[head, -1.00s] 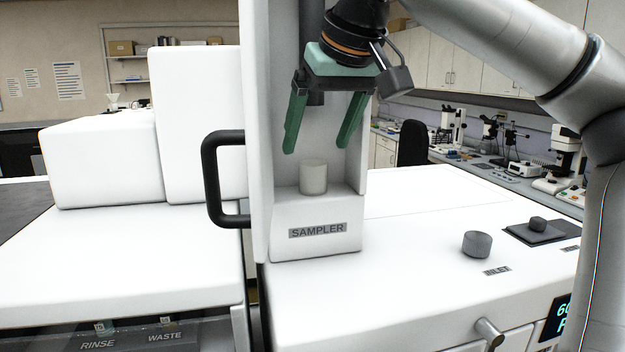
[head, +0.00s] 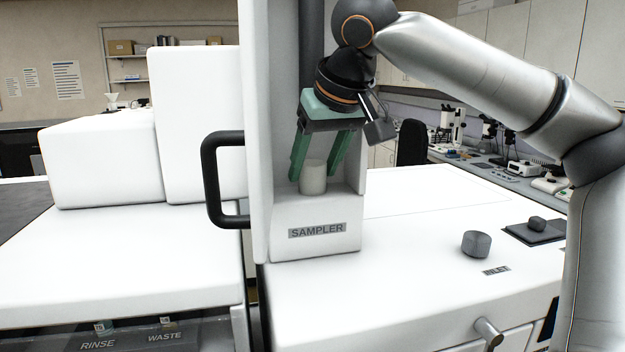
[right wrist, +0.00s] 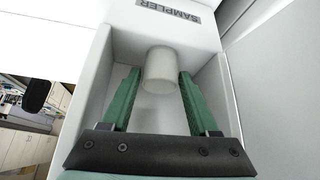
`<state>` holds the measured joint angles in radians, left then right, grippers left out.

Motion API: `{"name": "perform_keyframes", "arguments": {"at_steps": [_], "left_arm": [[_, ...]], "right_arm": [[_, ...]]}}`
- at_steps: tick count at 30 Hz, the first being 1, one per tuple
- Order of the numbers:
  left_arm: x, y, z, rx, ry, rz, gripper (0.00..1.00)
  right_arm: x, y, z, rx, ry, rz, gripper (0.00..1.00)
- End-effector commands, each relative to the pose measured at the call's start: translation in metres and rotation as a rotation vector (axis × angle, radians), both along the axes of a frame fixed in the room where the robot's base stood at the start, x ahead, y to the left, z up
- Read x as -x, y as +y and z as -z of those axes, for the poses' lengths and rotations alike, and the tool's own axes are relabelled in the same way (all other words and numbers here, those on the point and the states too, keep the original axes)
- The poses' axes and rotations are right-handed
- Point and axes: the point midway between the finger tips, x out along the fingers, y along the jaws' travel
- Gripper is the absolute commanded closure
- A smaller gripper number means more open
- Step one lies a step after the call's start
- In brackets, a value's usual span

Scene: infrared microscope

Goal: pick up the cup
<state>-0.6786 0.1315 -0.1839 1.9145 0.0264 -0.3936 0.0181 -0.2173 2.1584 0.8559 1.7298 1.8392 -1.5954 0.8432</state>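The cup (head: 313,178) is a small whitish cylinder standing upright on the ledge of the white sampler bay (head: 290,215). My right gripper (head: 315,178) has green fingers and points down into the bay, with one finger on each side of the cup. In the right wrist view the cup (right wrist: 161,70) sits between the ends of the two open fingers (right wrist: 160,75). Gaps show beside it, at least on the left; contact on the right cannot be told. My left gripper is not in view.
The bay's side walls stand close around my right gripper. A black handle (head: 208,180) sticks out at the left. A grey knob (head: 477,244) and a dark plate with another knob (head: 537,224) are on the white top at right.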

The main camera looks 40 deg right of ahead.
Motion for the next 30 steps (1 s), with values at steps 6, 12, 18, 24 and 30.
{"name": "perform_keyframes", "arguments": {"at_steps": [6, 12, 18, 24, 30], "left_arm": [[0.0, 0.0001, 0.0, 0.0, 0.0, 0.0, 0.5], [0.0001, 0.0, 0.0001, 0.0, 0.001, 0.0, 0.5], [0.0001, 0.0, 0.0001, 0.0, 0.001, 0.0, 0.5], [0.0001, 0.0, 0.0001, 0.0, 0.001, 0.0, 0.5], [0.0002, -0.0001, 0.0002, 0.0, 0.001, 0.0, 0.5]], "right_arm": [[0.0001, 0.0, -0.0003, 0.0, 0.0, 0.0, 0.65], [0.0001, 0.0, -0.0003, 0.0, 0.0, 0.0, 0.88], [0.0001, 0.0, -0.0004, 0.0, 0.0, 0.0, 0.99], [0.0003, -0.0005, -0.0011, 0.0, -0.001, 0.0, 0.99], [0.0029, -0.0061, -0.0073, 0.0, -0.001, 0.004, 0.99]]}}
